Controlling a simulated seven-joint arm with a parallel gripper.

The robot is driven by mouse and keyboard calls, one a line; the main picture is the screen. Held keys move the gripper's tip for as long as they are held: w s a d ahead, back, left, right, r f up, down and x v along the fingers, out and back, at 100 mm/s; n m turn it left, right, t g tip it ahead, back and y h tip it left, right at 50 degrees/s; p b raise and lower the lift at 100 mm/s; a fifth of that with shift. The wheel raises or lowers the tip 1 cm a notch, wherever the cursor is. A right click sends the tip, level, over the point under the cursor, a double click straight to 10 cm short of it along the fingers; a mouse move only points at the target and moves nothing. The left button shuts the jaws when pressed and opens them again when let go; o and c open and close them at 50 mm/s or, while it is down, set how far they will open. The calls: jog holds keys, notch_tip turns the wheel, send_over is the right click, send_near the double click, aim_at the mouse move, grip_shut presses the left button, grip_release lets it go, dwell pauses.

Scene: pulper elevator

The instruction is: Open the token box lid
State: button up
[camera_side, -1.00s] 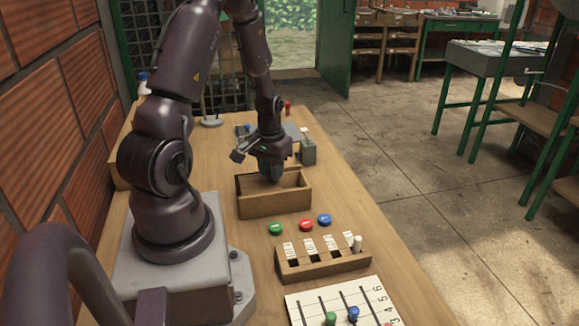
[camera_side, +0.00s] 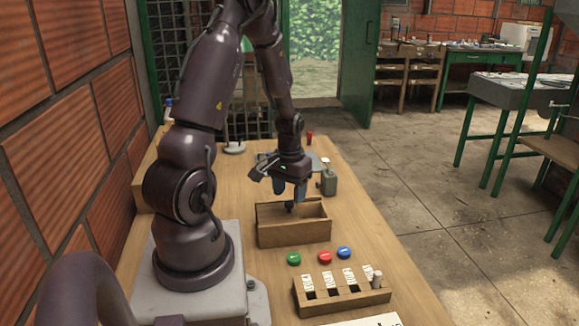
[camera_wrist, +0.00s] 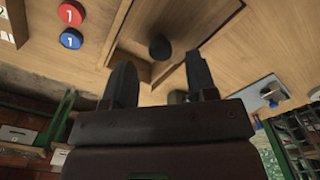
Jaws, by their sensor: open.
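The token box (camera_side: 293,235) is the wooden box on the table, just beyond the coloured tokens. A dark rounded knob (camera_side: 291,208) shows at it below my gripper (camera_side: 290,196). My gripper is open and points down over the box, with its two fingers on either side above the knob. In the wrist view, the knob (camera_wrist: 160,47) lies just beyond the gap between the open fingertips (camera_wrist: 158,66), and nothing is held. The box's wooden rim (camera_wrist: 118,22) also shows there. I cannot clearly tell the lid's edges or how far it is open.
Green, red and blue tokens (camera_side: 325,257) lie in front of the box. A slotted wooden holder (camera_side: 345,296) stands nearer the camera. A small grey-green container (camera_side: 328,182) stands behind the box to the right. Bare table lies left of the box.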

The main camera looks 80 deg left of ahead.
aim_at(288, 203)
notch_tip(288, 203, up, 10)
jog(key=shift+r, duration=0.2)
dwell(0.4)
jog(key=d+r+m+t, duration=0.2)
jog(key=d+r+m, duration=0.2)
jog(key=d+r, duration=0.3)
jog(key=d+r+m+t, duration=0.3)
jog(key=d+r+m, duration=0.2)
jog(key=d, duration=1.3)
notch_tip(288, 203, up, 2)
jog(key=shift+s+r+t, duration=0.1)
jog(key=shift+s+t, duration=0.05)
jog(key=shift+t, duration=0.15)
